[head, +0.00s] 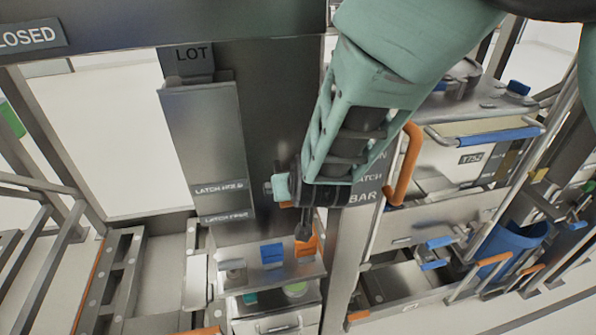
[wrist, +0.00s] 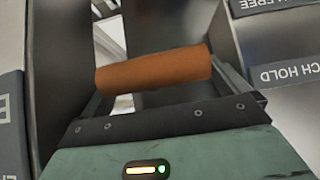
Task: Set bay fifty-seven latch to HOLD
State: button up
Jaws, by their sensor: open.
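In the head view my gripper (head: 304,228) points down in front of a grey post, its tips close to a small orange piece (head: 308,243). In the wrist view an orange cylindrical grip (wrist: 153,69) lies crosswise just ahead of my open gripper (wrist: 155,88). I cannot tell whether the fingers touch it. A LATCH HOLD label (head: 219,188) sits above a LATCH FREE label (head: 226,217) on the plate left of my gripper. The hold label also shows upside down at the right of the wrist view (wrist: 286,73). My arm hides part of the post.
An orange handle (head: 405,165) stands right of my gripper beside a partly hidden BAR sign (head: 364,196). A blue block (head: 271,254) sits on the ledge below. A blue bin (head: 512,248) and blue-handled drawers stand at the right. Metal rails (head: 122,270) run at the left.

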jog(key=p+v, duration=0.3)
jog(key=v, duration=1.4)
jog(key=shift+s+d+r, duration=0.1)
jog(key=shift+s+r, duration=0.05)
